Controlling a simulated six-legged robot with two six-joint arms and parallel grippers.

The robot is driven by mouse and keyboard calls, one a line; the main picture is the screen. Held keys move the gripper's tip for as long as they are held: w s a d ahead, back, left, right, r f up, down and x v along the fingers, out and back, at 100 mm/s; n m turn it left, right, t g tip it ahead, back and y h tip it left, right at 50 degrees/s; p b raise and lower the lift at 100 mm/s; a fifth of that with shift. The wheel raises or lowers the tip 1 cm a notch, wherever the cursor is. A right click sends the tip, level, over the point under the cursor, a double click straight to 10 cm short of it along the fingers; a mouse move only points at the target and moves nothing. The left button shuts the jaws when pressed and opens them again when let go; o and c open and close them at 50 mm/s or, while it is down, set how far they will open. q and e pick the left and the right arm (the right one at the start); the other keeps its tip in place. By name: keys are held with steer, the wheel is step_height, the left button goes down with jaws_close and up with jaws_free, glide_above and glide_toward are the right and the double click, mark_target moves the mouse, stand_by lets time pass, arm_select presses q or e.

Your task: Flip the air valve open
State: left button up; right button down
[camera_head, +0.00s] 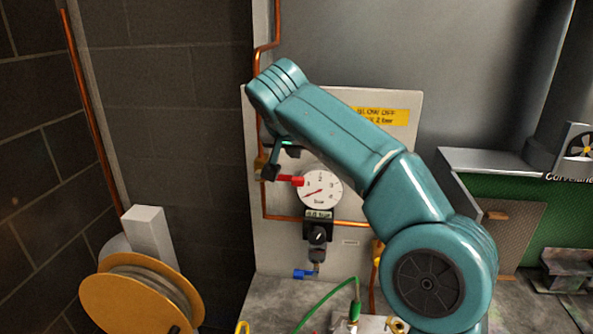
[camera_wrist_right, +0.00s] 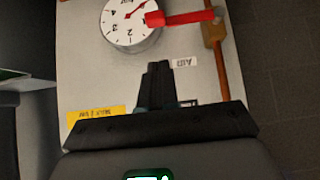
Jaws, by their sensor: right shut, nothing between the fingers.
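The air valve has a red lever (camera_head: 291,180) that lies level, across the upright copper pipe, beside the left edge of the white gauge. In the wrist view the red lever (camera_wrist_right: 180,18) reaches from the brass valve body (camera_wrist_right: 214,34) over the gauge rim. My right gripper (camera_head: 271,170) is at the valve, partly hidden behind my own arm. In the wrist view its dark fingers (camera_wrist_right: 158,68) are shut and empty, apart in the picture from the lever. Whether they touch it in depth I cannot tell. My left gripper is not in view.
The round gauge (camera_head: 320,188) sits above a dark regulator (camera_head: 318,236) and a small blue handle (camera_head: 305,273) on the pale panel (camera_head: 280,230). A green hose (camera_head: 326,304) rises from the bench. An orange reel (camera_head: 140,300) stands at lower left.

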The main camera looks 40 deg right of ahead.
mark_target(298, 177)
steer(key=f, duration=0.2)
steer(key=w+d+f, duration=0.1)
steer(key=f, duration=0.1)
steer(key=d+f, duration=0.1)
steer(key=f, duration=0.1)
steer(key=shift+w+d+f, duration=0.1)
steer(key=shift+w+f, duration=0.1)
steer(key=shift+w, duration=0.1)
steer(key=shift+d+f, duration=0.1)
steer(key=shift+f, duration=0.05)
steer(key=shift+w, duration=0.1)
